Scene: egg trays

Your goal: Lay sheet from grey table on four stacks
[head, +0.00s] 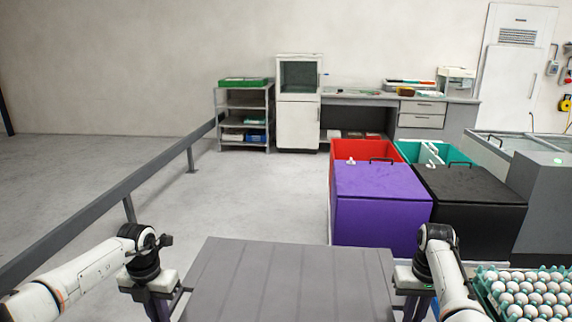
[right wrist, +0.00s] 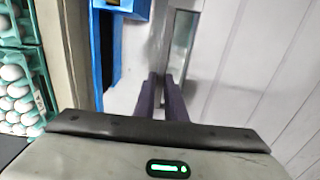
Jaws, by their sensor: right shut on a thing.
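The sheet is a wide grey ribbed panel (head: 290,285) at the bottom middle of the head view, in front of my body. Its pale ribbed surface also shows in the right wrist view (right wrist: 265,75). My right gripper (head: 402,290) is at the panel's right edge; in the right wrist view its two dark fingers (right wrist: 160,95) are shut on a metal edge part of it. My left gripper (head: 182,291) is at the panel's left edge, its fingertips too small to judge. Eggs in green trays (head: 476,285) stand at the lower right. What lies under the panel is hidden.
A purple-lidded box (head: 382,200) and a black-lidded box (head: 470,195) stand ahead, right of centre. A grey rail (head: 110,200) runs along the left. A shelf rack (head: 243,118) and a white cabinet (head: 298,110) are at the back. The floor between is clear.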

